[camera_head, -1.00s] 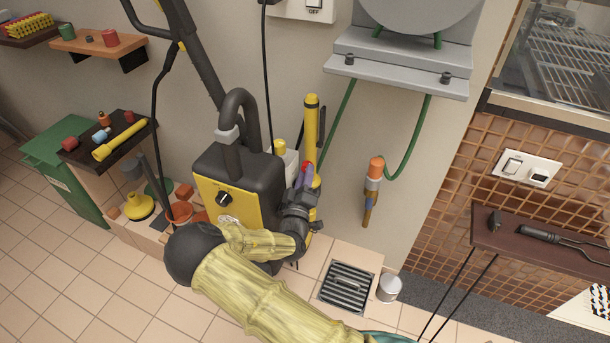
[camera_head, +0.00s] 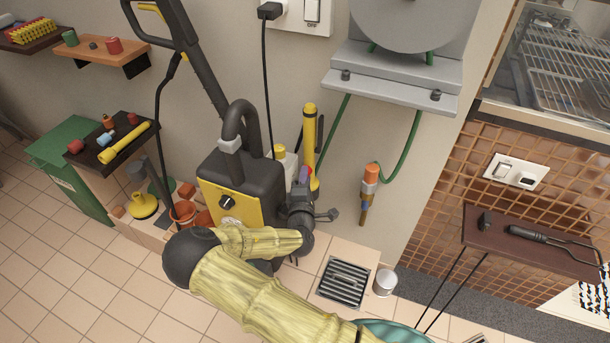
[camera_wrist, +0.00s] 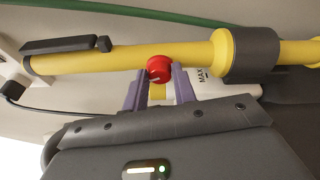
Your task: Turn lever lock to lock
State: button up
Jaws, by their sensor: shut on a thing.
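The lever lock shows as a small red round knob (camera_wrist: 159,69) in the wrist view, in front of a yellow tube (camera_wrist: 130,58). The purple fingers of my gripper (camera_wrist: 158,82) stand on either side just below the knob. They are shut on the lever lock, with a yellow part showing between them. In the head view my gripper (camera_head: 304,174) is beside the black and yellow machine (camera_head: 243,190), at the foot of the upright yellow tube. Only a bit of red shows there; my wrist hides the rest.
A hose nozzle (camera_head: 368,190) hangs from a green hose to the right. A floor drain (camera_head: 343,283) and a white cup (camera_head: 385,282) are below. A dark shelf with tools (camera_head: 530,245) is at the right. A black cable hangs behind the machine.

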jog(key=shift+n+g+p, duration=0.3)
jog(key=shift+n+p, duration=0.1)
jog(key=shift+n, duration=0.6)
jog(key=o, duration=1)
jog(key=s, duration=1.7)
jog(key=shift+s+a+r, duration=0.2)
jog(key=shift+a+r, duration=0.1)
jog(key=shift+r, duration=0.05)
